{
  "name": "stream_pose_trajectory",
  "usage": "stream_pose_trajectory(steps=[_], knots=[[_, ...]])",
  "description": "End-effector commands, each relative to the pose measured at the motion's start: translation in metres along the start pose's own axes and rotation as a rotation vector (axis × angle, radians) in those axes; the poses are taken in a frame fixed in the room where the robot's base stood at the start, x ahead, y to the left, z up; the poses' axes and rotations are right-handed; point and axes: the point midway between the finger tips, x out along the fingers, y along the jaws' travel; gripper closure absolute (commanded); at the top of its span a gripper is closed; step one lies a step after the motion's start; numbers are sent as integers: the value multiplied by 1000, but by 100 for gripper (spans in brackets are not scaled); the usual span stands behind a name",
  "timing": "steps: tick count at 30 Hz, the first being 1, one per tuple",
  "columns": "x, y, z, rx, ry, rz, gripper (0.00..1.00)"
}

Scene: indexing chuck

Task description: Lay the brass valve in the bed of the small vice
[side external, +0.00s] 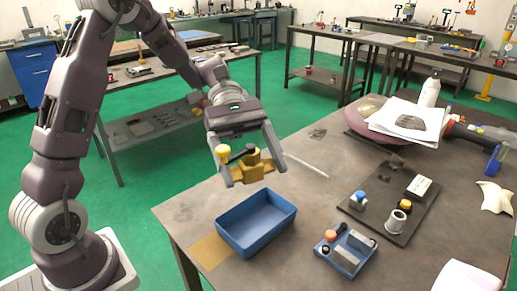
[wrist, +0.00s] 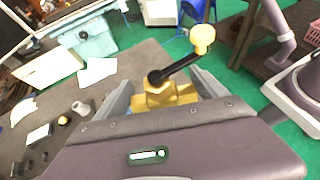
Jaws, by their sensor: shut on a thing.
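The brass valve (side external: 253,170) has a black lever with a yellow knob on its end. My gripper (side external: 251,172) is shut on the valve's body and holds it in the air over the blue open bin. In the wrist view the valve (wrist: 166,94) sits between the fingers of my gripper (wrist: 163,96), its lever pointing up and right. What looks like the small vice (side external: 346,251), a blue base with grey jaw blocks and an orange-knobbed handle, stands on the table to the right of the bin. It is apart from the valve, and its bed is hard to make out.
The blue bin (side external: 255,225) stands near the table's left edge and looks empty. A dark board (side external: 378,222) behind the vice carries a grey cylinder (side external: 397,222), a white-topped box (side external: 419,188) and small knobbed parts.

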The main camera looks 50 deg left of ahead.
Motion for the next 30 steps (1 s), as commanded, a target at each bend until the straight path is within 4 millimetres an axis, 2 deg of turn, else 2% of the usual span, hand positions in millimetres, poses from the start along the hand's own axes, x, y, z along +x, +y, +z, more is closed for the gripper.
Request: stream_pose_trajectory(steps=[3, 7, 12, 16, 20, 23, 26, 30], knots=[[20, -16, -13, 121, -3, -226, 79], [34, -34, -32, 284, -1, -521, 79], [38, -46, -55, 511, -1, -940, 79], [33, -43, -72, 712, 0, -1309, 79], [24, -29, -81, 908, 3, -1670, 79], [19, -11, -83, 1064, 4, -1956, 79], [14, 14, -78, 1231, 4, -2263, 79], [16, 59, -60, 1475, 4, -2703, 79]])
